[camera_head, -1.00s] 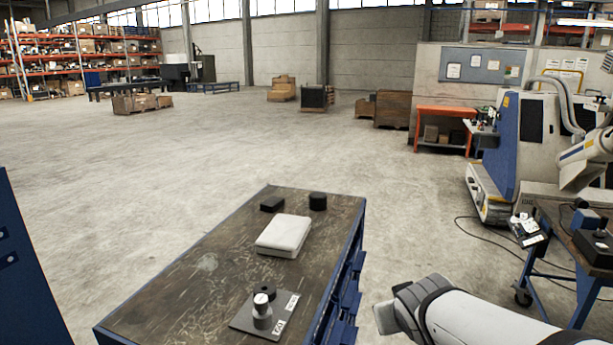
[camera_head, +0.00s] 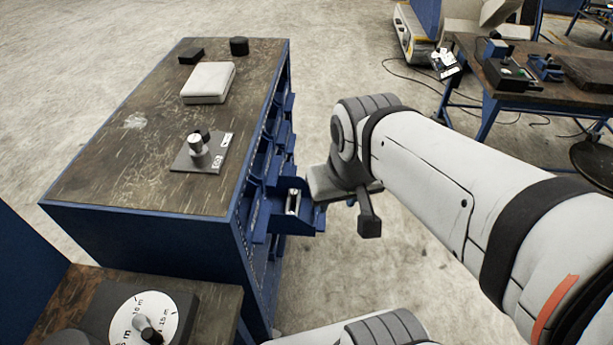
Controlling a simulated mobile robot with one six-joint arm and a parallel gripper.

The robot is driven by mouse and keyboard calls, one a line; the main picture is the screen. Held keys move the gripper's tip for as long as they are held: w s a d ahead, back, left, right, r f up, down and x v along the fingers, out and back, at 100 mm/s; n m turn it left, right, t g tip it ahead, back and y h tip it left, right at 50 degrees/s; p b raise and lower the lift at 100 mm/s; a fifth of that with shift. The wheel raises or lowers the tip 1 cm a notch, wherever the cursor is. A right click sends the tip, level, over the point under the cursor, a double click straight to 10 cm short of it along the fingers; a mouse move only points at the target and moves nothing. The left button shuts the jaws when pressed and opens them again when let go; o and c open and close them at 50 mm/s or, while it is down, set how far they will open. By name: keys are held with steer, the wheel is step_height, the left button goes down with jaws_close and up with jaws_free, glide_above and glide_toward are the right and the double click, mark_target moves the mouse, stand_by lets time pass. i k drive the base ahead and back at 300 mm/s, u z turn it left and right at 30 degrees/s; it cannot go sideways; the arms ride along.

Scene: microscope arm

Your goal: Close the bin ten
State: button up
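Several blue bins (camera_head: 270,150) line the right side of the workbench. One blue bin (camera_head: 310,222) near the front sticks out farther than the others and holds a shiny metal-looking piece (camera_head: 293,202). No bin number is readable, so I cannot tell which is bin ten. My gripper (camera_head: 350,205) is at the end of the white arm, just right of the pulled-out bin. One dark finger points down; the other side is hard to make out. I see nothing held, and cannot tell whether the gripper touches the bin.
The workbench top (camera_head: 110,150) carries a white case (camera_head: 208,83), two small black blocks and a plate with a knob (camera_head: 200,152). A dial box (camera_head: 140,320) is on a lower table in front. Another blue-legged table (camera_head: 560,95) stands at right.

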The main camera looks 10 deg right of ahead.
mark_target(308, 220)
steer(key=z, duration=0.15)
steer(key=k, duration=0.4)
steer(key=u, duration=2.25)
steer(key=k, duration=1)
steer(key=z, duration=1.7)
steer(key=i, duration=1)
steer(key=z, duration=0.05)
